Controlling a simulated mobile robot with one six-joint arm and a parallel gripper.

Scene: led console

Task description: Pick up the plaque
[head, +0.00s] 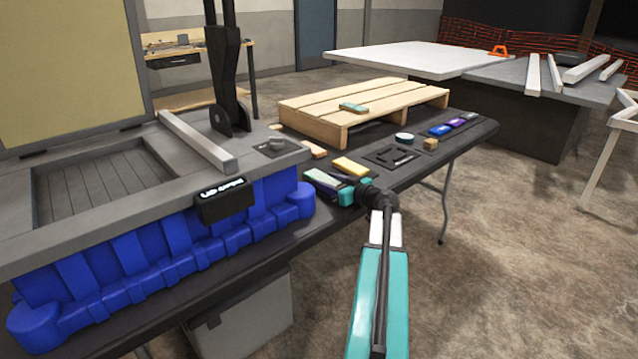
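I cannot tell for certain which thing is the plaque. A small flat teal-and-grey piece (354,107) lies on top of the wooden pallet and may be it. A flat yellow block (351,166) lies on the black table just beyond my gripper. My gripper (322,181) is low over the near part of the table, left of my teal arm and close to the yellow block. It is small and dark here, so whether its fingers are open or shut, or hold anything, does not show.
The wooden pallet (310,108) stands on the black table (455,138). A blue-sided console (150,252) with an open lid and a "LID OPEN" display (224,200) is at left. A black mat (391,157), a round tin (404,137), a wooden cube (430,144) and coloured boxes (452,126) lie to the right.

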